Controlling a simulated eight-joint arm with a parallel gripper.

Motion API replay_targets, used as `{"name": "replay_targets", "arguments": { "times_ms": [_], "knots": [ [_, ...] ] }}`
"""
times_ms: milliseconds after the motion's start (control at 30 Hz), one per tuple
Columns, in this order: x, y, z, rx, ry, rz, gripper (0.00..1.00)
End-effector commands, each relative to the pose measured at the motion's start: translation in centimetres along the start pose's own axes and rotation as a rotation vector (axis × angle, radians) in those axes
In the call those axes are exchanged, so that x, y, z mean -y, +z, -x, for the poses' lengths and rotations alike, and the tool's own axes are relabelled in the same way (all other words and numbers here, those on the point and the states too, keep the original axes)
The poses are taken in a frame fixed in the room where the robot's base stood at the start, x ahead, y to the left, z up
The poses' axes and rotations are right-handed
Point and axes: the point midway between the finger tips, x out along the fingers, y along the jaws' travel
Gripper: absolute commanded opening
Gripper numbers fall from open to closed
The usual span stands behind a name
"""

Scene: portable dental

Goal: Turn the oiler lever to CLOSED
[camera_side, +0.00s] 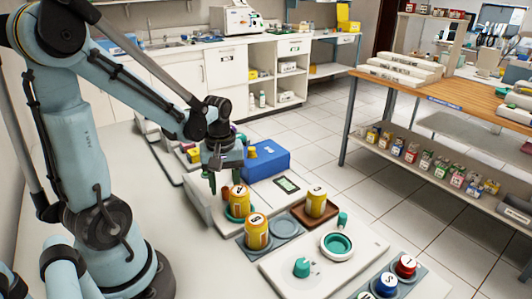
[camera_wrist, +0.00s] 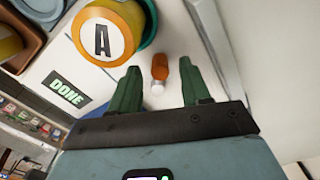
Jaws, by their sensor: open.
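My gripper (camera_side: 224,178) is open, with its green fingers pointing down behind the yellow jar marked A (camera_side: 240,198). In the wrist view, a short orange piece with a white end (camera_wrist: 159,68) lies between the open fingers (camera_wrist: 158,66), apart from both. It looks like a lever, but I see no OPEN or CLOSED label, so I cannot tell its setting. Jar A also shows in the wrist view (camera_wrist: 102,38), standing in a teal ring beside the left finger.
A DONE sign (camera_side: 287,185) lies right of my gripper, with a blue box (camera_side: 262,160) behind it. Jar B (camera_side: 257,231) and another yellow jar (camera_side: 316,202) stand nearer the camera. A teal knob (camera_side: 302,266) and a teal-ringed bowl (camera_side: 337,245) sit at the front.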

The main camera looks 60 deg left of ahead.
Motion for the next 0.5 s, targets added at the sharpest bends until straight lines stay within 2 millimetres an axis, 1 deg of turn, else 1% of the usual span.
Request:
{"name": "replay_targets", "arguments": {
  "times_ms": [300, 333, 500],
  "knots": [
    [0.01, 0.01, -0.20, 0.000, 0.000, 0.000, 0.47],
    [0.01, 0.01, -0.20, 0.000, 0.000, 0.000, 0.46],
    [0.01, 0.01, -0.19, 0.000, 0.000, 0.000, 0.19]
  ]
}}
